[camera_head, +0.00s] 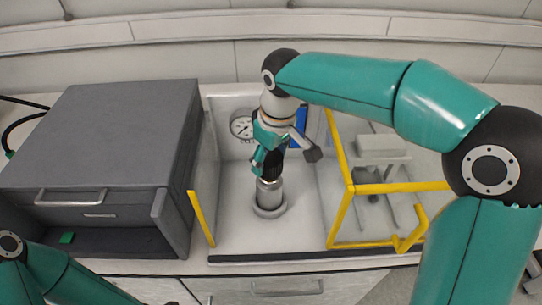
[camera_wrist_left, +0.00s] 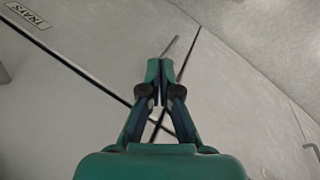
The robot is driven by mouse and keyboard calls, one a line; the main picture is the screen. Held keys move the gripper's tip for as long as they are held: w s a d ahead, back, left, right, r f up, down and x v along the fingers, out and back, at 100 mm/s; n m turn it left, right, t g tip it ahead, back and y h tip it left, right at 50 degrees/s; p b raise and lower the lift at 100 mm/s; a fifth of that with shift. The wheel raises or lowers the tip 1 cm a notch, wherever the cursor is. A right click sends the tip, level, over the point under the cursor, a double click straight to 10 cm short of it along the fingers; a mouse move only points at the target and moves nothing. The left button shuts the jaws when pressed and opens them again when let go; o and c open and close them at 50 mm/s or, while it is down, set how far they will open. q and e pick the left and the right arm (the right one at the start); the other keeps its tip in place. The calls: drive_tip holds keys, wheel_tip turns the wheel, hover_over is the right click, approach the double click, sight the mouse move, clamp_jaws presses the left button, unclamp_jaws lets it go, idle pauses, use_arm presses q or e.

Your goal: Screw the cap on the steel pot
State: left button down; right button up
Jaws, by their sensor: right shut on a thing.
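The steel pot (camera_head: 269,194) stands upright in a round base inside the white bay, in the middle of the head view. My right gripper (camera_head: 266,174) points down right over the pot's top. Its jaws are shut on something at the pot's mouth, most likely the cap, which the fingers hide. I cannot tell whether the cap is seated on the pot. In the left wrist view, my left gripper (camera_wrist_left: 161,68) has its fingertips together with no object seen between them. In the head view only part of my left arm shows, at the lower left.
A dark grey cabinet (camera_head: 120,120) stands left of the bay. A pressure gauge (camera_head: 242,127) is on the bay's back wall. A yellow-framed guard (camera_head: 345,200) stands on the right, and a yellow bar (camera_head: 201,219) on the left. The bay floor around the pot's base is clear.

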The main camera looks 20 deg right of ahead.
sight(269, 191)
drive_tip(key=shift+f+b, duration=0.7)
drive_tip(key=shift+f, duration=0.35)
drive_tip(key=shift+f, duration=0.35)
drive_tip(key=shift+f+b, duration=0.3)
drive_tip(key=shift+b, duration=0.15)
drive_tip(key=shift+f, duration=0.2)
idle(0.4)
drive_tip(key=o, duration=1.2)
